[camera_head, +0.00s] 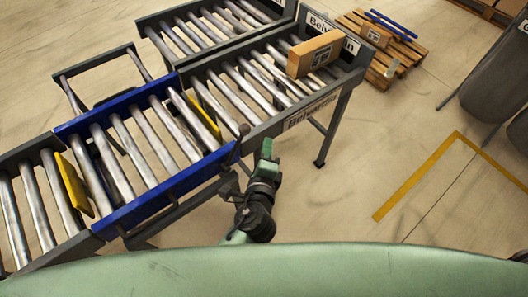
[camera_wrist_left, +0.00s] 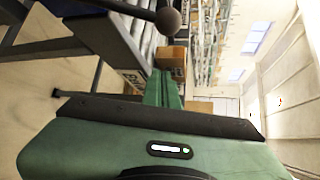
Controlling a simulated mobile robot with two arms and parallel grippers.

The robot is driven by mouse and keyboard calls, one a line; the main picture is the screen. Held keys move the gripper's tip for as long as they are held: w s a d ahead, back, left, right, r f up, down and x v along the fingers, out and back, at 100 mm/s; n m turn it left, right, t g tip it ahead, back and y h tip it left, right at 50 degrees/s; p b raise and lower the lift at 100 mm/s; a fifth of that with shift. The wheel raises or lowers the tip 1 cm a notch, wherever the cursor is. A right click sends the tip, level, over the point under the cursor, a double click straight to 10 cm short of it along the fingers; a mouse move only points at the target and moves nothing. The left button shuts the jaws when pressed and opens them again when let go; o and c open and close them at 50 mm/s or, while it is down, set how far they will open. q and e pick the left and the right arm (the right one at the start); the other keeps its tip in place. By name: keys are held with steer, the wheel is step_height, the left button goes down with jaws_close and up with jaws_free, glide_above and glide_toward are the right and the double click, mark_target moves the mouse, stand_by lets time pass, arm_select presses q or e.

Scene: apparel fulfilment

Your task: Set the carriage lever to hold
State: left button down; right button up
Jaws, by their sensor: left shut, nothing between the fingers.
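The carriage lever (camera_head: 243,131) is a dark rod with a round knob at the near right corner of the blue carriage (camera_head: 165,193). Its knob (camera_wrist_left: 168,20) and part of its rod show large at the top of the left wrist view. My left gripper (camera_head: 266,148) is green, shut and empty, just right of the lever and apart from it in the head view. Its closed fingers (camera_wrist_left: 162,88) point forward below the knob in the wrist view. Any hold marking for the lever is too small to tell. My right gripper is in neither view.
Roller conveyors (camera_head: 262,85) adjoin the carriage on both sides, with yellow plates (camera_head: 72,184) near its ends. A cardboard box (camera_head: 314,54) sits on the right conveyor. A pallet (camera_head: 380,48) stands behind. Floor right of my gripper is clear.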

mark_target(235, 148)
arm_select(q)
steer(key=w+a+p, duration=0.1)
steer(key=w, duration=0.1)
steer(key=w+a+p, duration=0.2)
stand_by(0.3)
